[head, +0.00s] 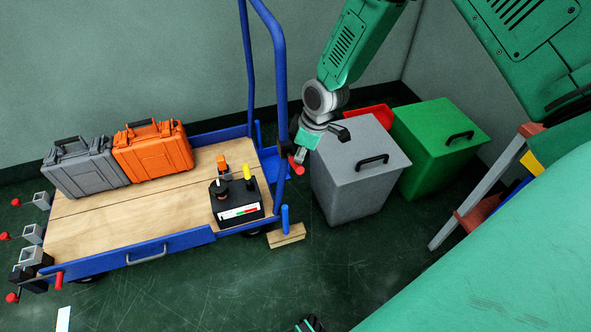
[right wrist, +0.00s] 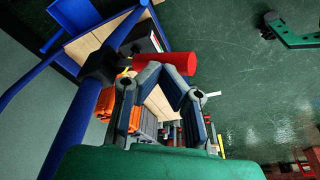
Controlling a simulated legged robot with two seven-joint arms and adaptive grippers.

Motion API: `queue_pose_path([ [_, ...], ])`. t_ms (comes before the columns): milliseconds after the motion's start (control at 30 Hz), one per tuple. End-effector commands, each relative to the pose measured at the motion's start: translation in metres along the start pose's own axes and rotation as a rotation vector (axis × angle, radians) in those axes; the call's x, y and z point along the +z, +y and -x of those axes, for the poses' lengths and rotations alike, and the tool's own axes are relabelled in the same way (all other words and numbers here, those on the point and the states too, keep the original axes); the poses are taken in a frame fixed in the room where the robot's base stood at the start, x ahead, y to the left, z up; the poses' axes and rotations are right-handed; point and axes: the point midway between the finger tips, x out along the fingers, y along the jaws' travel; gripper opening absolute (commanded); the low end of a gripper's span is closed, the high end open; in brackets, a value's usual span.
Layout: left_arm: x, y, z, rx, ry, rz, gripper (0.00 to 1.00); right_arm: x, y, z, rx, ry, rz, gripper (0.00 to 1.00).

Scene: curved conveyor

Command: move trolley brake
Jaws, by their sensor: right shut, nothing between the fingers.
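The trolley has a wooden deck (head: 110,228) and a blue upright handle frame (head: 281,70). A red lever (head: 296,166) sits on the handle post, and in the right wrist view it is a red cylinder (right wrist: 176,62) extending from a black clamp (right wrist: 97,62) on the blue post. My right gripper (head: 297,150) is at this lever beside the post. In the wrist view its fingers (right wrist: 160,78) converge just below the red cylinder, shut and empty; contact is unclear. A small dark and green part at the head view's bottom edge is too cropped to identify as my left gripper.
Grey (head: 82,168) and orange (head: 153,151) cases and a black control box (head: 237,205) are on the deck. A grey bin (head: 352,170) stands close right of my right gripper, with a green bin (head: 440,142) beyond. Several red-tipped levers line the trolley's left end.

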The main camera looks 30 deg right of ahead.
Motion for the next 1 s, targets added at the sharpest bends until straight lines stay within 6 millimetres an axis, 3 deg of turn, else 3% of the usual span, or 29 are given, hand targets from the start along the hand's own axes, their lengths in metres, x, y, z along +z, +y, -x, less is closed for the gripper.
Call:
queue_pose_path([
  [467, 0.0, 0.0, -0.006, 0.0, 0.001, 0.0, 0.41, 0.0, 0.0, -0.007, 0.0, 0.001, 0.0, 0.0],
  [833, 0.001, 0.0, -0.027, 0.0, 0.0, 0.0, 0.41, 0.009, 0.0, -0.044, 0.0, 0.0, 0.0, 0.0],
  [1000, 0.002, 0.0, -0.03, 0.0, 0.0, 0.0, 0.41, 0.011, 0.0, -0.05, 0.001, 0.001, 0.0, 0.0],
])
